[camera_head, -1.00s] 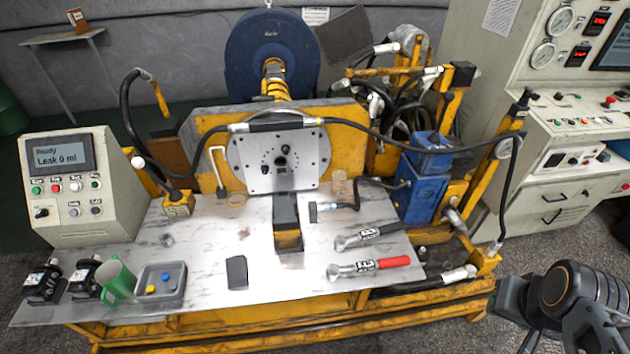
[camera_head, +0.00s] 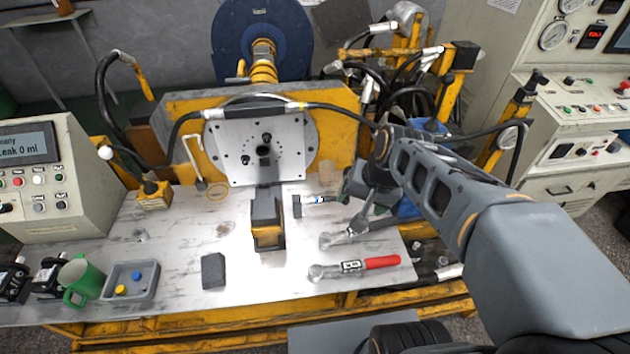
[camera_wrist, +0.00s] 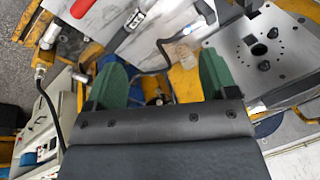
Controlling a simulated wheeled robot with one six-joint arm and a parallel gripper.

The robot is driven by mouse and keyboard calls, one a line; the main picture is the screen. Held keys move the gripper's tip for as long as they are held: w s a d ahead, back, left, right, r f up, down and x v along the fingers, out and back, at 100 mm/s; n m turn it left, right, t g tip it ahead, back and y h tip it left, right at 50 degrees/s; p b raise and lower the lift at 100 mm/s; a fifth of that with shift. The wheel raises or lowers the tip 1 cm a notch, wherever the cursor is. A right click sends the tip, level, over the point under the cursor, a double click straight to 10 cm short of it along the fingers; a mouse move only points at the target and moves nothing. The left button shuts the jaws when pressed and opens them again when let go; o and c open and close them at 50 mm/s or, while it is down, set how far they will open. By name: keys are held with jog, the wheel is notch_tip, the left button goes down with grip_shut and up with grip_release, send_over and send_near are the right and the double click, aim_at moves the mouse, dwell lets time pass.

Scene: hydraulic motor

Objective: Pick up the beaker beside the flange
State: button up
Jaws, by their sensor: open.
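The beaker (camera_head: 327,174) is a small, clear, brownish-looking vessel. It stands on the bench just right of the round metal flange (camera_head: 238,160) in the head view. My gripper (camera_head: 350,194) is close to the right of the beaker, partly hidden behind my own arm. In the wrist view my gripper (camera_wrist: 162,76) has two green fingers spread wide with nothing held between them. The flange (camera_wrist: 285,72) shows at the right of that view. I cannot make out the beaker clearly there.
A hammer-like tool (camera_head: 298,205), a grey wrench (camera_head: 343,235) and a red-handled wrench (camera_head: 380,262) lie on the bench. A hose (camera_head: 345,113) crosses above the flange. A green mug (camera_head: 80,279) and grey tray (camera_head: 146,291) stand at left.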

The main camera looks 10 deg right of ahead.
jog(key=shift+o, duration=1.2)
jog(key=w+f+m+y+b, duration=0.2)
jog(key=w+f+m+b, duration=0.2)
jog(key=w+f+m, duration=0.1)
jog(key=w+f, duration=0.1)
jog(key=w, duration=0.1)
jog(key=shift+w+d+f+m+y+b, duration=0.15)
jog(key=shift+w+f+m+y+b, duration=0.15)
jog(key=shift+w+y, duration=0.1)
jog(key=m+t+y+b, duration=0.55)
jog(key=m+b, duration=0.55)
jog(key=m, duration=0.4)
send_near(330, 176)
jog(key=shift+g+y, duration=0.25)
jog(key=shift+y, duration=0.1)
jog(key=w+f, duration=0.2)
jog(key=w+a+f+b, duration=0.1)
jog(key=w+f, duration=0.1)
jog(key=shift+w+a, duration=0.2)
jog(key=shift+w, duration=0.05)
jog(key=shift+b+x, duration=0.7)
jog(key=shift+x, duration=2.7)
jog(key=shift+s, duration=0.1)
jog(key=c, duration=1)
